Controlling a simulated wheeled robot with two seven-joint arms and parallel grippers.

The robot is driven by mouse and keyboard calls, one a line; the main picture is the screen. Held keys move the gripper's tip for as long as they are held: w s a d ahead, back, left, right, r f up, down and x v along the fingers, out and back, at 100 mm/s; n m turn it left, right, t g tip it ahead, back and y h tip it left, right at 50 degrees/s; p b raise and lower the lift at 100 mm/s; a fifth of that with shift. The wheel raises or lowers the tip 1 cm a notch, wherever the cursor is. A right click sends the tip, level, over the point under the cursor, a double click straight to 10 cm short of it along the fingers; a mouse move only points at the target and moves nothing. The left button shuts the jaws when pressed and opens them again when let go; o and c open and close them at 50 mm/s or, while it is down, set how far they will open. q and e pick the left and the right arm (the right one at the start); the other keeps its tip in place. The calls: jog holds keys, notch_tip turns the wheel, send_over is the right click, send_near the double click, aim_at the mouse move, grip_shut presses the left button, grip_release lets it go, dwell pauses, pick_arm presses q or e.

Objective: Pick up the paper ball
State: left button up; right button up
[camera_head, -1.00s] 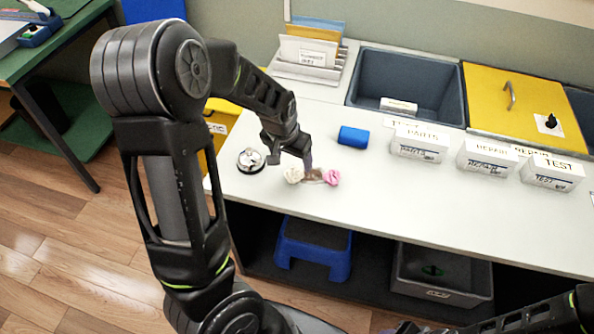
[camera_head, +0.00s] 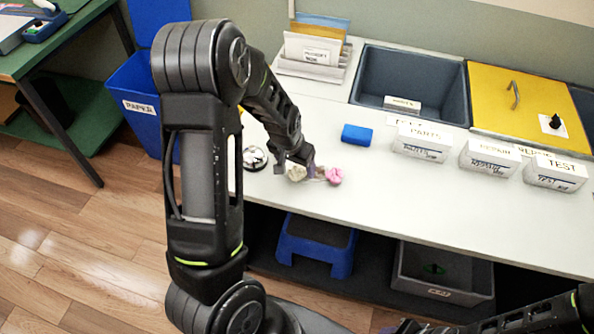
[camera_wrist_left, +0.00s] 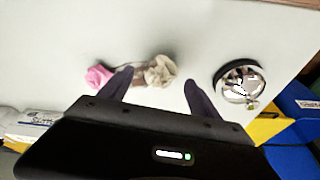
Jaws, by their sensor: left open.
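The paper ball is a crumpled cream ball (camera_head: 297,173) near the front edge of the white table (camera_head: 420,200), and it also shows in the left wrist view (camera_wrist_left: 161,71). My left gripper (camera_head: 298,167) is open right above it, partly covering it. In the left wrist view, the ball appears in the gap between the two open fingers (camera_wrist_left: 159,78); I cannot tell whether they touch it. My right gripper is not visible.
A silver bell (camera_head: 255,158) stands just left of the gripper. A blue PAPER bin (camera_head: 137,100) stands on the floor left of the table. The table's front right is clear.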

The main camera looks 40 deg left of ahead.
pick_arm(q)
jog(key=shift+x, duration=0.9)
jog(key=c, duration=1.4)
